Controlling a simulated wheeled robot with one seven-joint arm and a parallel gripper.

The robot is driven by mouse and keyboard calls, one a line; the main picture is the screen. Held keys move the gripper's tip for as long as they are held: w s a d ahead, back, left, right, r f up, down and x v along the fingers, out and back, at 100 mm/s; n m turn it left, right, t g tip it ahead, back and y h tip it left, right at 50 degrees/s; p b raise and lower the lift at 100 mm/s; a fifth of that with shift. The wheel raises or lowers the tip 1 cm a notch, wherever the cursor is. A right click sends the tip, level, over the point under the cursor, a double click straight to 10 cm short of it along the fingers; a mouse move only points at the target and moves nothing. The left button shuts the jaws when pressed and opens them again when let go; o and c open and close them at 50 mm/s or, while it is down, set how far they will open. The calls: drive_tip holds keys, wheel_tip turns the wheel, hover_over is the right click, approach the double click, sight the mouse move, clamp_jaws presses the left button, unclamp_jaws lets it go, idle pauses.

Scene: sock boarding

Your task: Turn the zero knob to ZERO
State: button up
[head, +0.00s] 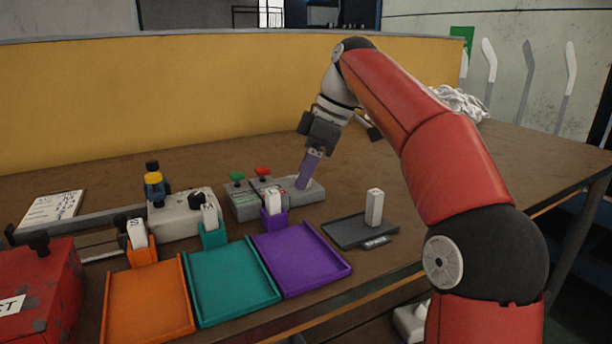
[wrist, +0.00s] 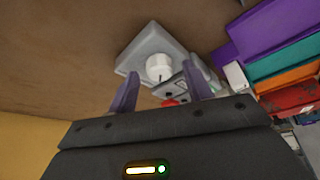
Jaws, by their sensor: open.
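A round white knob (wrist: 158,67) stands on a light grey housing (wrist: 150,42) in the wrist view. It seems to be the zero knob; I cannot read any ZERO mark or tell its setting. In the head view the grey housing (head: 312,194) sits on the bench, and my fingers hide the knob. My gripper (head: 306,180) points down at this housing with its purple fingers. In the wrist view my gripper (wrist: 160,70) is open, with one finger on each side of the knob. I cannot tell whether either finger touches it.
A box with a green button (head: 237,176) and a red button (head: 262,171) adjoins the housing on the left. Orange (head: 148,305), teal (head: 235,283) and purple (head: 300,260) trays lie in front. A dark plate (head: 345,232) with a white block (head: 374,207) is at right.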

drive_tip(key=shift+f, duration=0.15)
drive_tip(key=shift+c, duration=0.4)
drive_tip(key=c, duration=0.9)
drive_tip(key=shift+m, duration=0.4)
drive_tip(key=m, duration=0.1)
drive_tip(key=m+t, duration=0.1)
drive_tip(key=m, duration=0.1)
drive_tip(key=shift+s+a+m+h+p, duration=0.1)
drive_tip(key=shift+s+m+h+p, duration=0.05)
drive_tip(key=shift+m+h+p, duration=0.2)
drive_tip(key=m+t, duration=0.1)
drive_tip(key=m, duration=0.1)
drive_tip(key=m+h+p, duration=0.1)
drive_tip(key=m, duration=0.1)
drive_tip(key=shift+s+a+m+t, duration=0.1)
drive_tip(key=shift+m+t, duration=0.15)
drive_tip(key=shift+t, duration=0.15)
drive_tip(key=m+h+p, duration=0.1)
drive_tip(key=m, duration=0.1)
drive_tip(key=m+h+p, duration=0.1)
drive_tip(key=m, duration=0.1)
drive_tip(key=shift+a+t+p, duration=0.15)
drive_tip(key=shift+t+p, duration=0.15)
drive_tip(key=shift+p, duration=0.1)
drive_tip(key=shift+a+m+h+p, duration=0.1)
drive_tip(key=shift+m+h+p, duration=0.75)
drive_tip(key=shift+m, duration=1.65)
